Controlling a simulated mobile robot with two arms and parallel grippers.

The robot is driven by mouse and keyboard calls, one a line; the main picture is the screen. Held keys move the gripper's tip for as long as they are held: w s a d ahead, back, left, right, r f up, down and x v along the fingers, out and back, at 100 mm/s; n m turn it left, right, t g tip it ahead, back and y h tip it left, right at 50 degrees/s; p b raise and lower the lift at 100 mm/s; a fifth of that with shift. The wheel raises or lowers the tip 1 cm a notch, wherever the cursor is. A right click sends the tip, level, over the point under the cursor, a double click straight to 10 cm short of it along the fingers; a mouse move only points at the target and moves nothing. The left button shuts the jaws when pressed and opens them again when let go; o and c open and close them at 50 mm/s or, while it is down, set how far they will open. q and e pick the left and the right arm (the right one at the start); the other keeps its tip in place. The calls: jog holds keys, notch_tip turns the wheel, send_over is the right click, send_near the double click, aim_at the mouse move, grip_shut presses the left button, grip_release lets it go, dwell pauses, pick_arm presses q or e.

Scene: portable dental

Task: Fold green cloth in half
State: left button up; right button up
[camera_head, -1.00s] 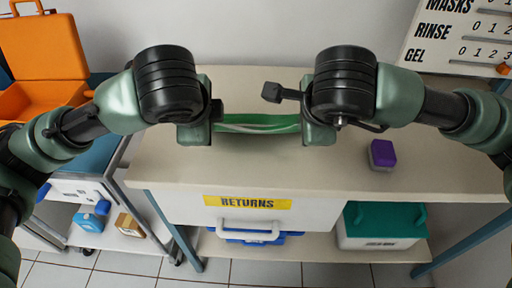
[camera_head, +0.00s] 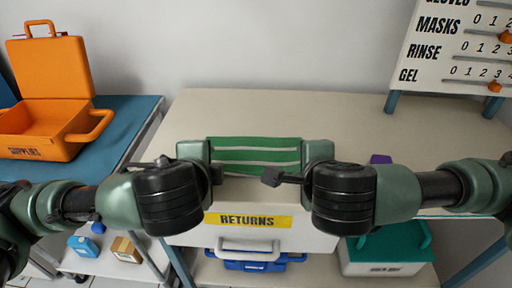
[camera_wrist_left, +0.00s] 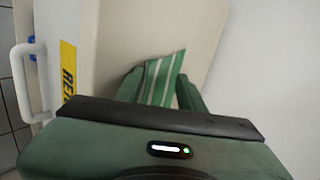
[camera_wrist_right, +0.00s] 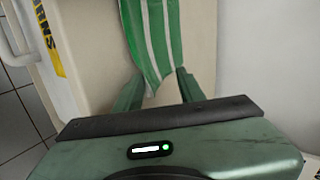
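The green cloth (camera_head: 256,155) with white stripes spans the gap between my two grippers near the table's front edge. Its stripes run from one gripper to the other. My left gripper (camera_head: 205,157) has the cloth's left end between its fingers; the cloth also shows in the left wrist view (camera_wrist_left: 160,80). My right gripper (camera_head: 308,155) has the right end between its fingers, with the cloth stretching away from it in the right wrist view (camera_wrist_right: 150,40). The fingers stand some way apart around the cloth. I cannot tell whether it touches the table.
The beige tabletop (camera_head: 250,108) is clear behind the cloth. A purple block (camera_head: 380,159) sits to the right, partly hidden by my arm. A drawer labelled RETURNS (camera_head: 250,221) is below. An open orange case (camera_head: 52,90) stands left; a score board (camera_head: 450,55) stands at the back right.

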dwell(0.3)
pick_arm(q)
jog(key=s+r, duration=0.4)
jog(key=r, duration=0.5)
pick_arm(e)
jog(key=s+r, duration=0.4)
jog(key=r, duration=0.5)
